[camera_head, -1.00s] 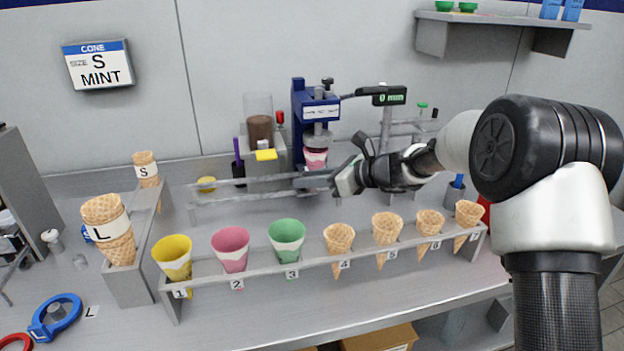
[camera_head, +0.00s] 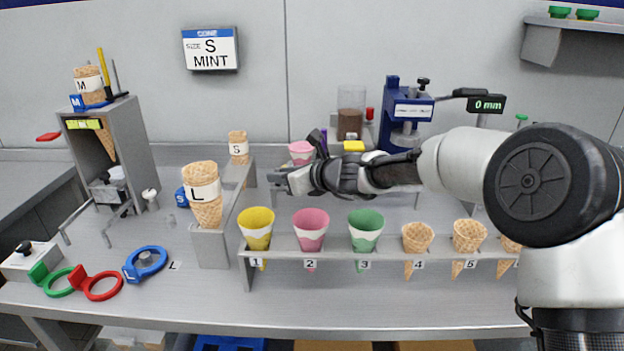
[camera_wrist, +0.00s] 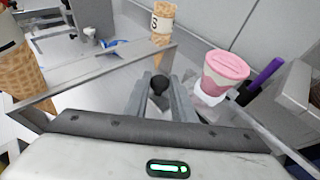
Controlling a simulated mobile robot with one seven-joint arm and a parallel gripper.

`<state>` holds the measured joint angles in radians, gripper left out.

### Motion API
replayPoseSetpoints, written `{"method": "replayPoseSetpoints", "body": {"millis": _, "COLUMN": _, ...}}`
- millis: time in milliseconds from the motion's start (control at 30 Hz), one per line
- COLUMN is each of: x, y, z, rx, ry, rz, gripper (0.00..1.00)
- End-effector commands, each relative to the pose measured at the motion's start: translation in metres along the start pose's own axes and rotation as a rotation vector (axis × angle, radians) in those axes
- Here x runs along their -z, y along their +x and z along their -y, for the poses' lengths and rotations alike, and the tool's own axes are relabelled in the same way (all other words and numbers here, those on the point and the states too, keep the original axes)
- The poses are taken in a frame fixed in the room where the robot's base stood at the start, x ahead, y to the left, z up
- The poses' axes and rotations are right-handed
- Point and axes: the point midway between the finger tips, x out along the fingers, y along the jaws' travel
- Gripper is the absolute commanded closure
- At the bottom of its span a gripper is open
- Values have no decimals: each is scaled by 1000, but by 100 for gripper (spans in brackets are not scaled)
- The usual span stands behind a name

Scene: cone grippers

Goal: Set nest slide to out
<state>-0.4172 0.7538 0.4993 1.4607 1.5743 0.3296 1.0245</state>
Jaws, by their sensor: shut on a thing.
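My gripper (camera_head: 283,182) is shut on the small black knob (camera_wrist: 159,84) of the nest slide, which shows between the fingers in the wrist view. The fingers also show there (camera_wrist: 165,98). A pink-topped cone (camera_wrist: 222,72) stands upright beside the fingers, apparently in the slide's nest. It also shows in the head view (camera_head: 302,150), well left of the blue press (camera_head: 407,112). Most of the slide is hidden behind my gripper and arm. The press's readout (camera_head: 487,104) says 0 mm.
A front rack (camera_head: 290,250) holds yellow, pink and green cups and several waffle cones. Stacked L cones (camera_head: 204,190) and an S cone (camera_head: 238,146) stand left of my gripper. A grey cabinet (camera_head: 140,130) is further left. Ring tools (camera_head: 146,263) lie at the front left.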

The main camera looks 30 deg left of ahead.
Motion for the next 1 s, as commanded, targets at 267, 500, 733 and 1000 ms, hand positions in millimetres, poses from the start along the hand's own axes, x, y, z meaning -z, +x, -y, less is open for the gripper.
{"method": "replayPoseSetpoints", "body": {"millis": 267, "x": -6, "y": 18, "z": -20, "rx": -3, "ry": 0, "rz": -1, "gripper": 100}}
{"method": "replayPoseSetpoints", "body": {"millis": 500, "x": -8, "y": 20, "z": -22, "rx": -4, "ry": 0, "rz": 0, "gripper": 100}}
{"method": "replayPoseSetpoints", "body": {"millis": 733, "x": -9, "y": 20, "z": -23, "rx": -6, "ry": 0, "rz": 2, "gripper": 65}}
{"method": "replayPoseSetpoints", "body": {"millis": 1000, "x": -8, "y": 19, "z": -21, "rx": -2, "ry": 0, "rz": 0, "gripper": 60}}
